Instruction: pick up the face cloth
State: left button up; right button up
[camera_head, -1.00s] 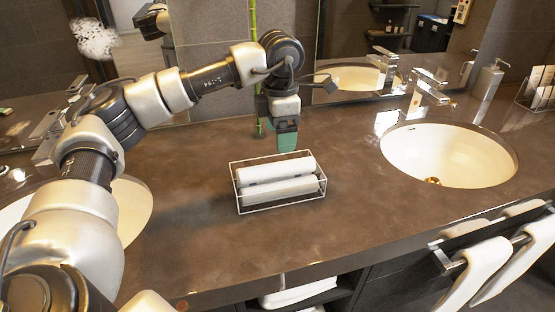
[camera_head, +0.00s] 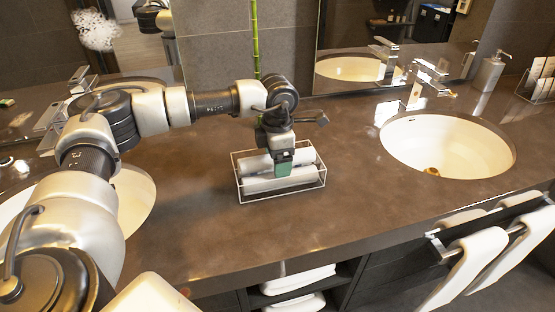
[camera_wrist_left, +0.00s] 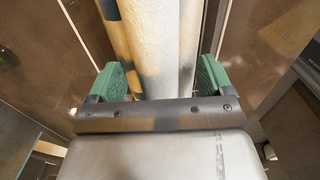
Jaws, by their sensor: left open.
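White rolled face cloths (camera_head: 258,183) lie side by side in a clear box with a thin white frame (camera_head: 262,200) on the brown counter. My left gripper (camera_head: 283,169) is over the box with its green fingertips down at the rolls. In the left wrist view the open green fingers (camera_wrist_left: 160,80) stand on either side of a white rolled cloth (camera_wrist_left: 158,45), with a small gap on each side. Whether the fingertips touch the cloth is not clear. My right gripper is not in view.
A white sink (camera_head: 447,146) with a chrome faucet is to the right. Another sink (camera_head: 137,200) is partly behind my left arm. White towels (camera_head: 484,258) hang at the counter's front right. The counter (camera_head: 330,220) around the box is clear.

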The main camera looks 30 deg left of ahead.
pick_arm(q)
jog(key=shift+c, duration=0.4)
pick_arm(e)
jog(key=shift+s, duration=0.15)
pick_arm(q)
jog(key=c, duration=0.9)
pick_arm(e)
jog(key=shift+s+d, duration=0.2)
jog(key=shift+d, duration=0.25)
pick_arm(q)
jog(key=shift+r, duration=0.1)
jog(key=shift+r, duration=0.6)
notch_tip(320, 180, up, 3)
jog(key=shift+f+b, duration=0.1)
jog(key=shift+b, duration=0.25)
jog(key=w+d+r, duration=0.1)
jog(key=d+r, duration=0.1)
jog(key=d, duration=0.1)
jog(key=w+d+r, duration=0.1)
jog(key=d+r, duration=0.1)
jog(key=d, duration=0.2)
jog(key=w+d+r+b, duration=0.1)
jog(key=w+d+r, duration=0.1)
jog(key=d+r, duration=0.1)
jog(key=shift+d, duration=0.55)
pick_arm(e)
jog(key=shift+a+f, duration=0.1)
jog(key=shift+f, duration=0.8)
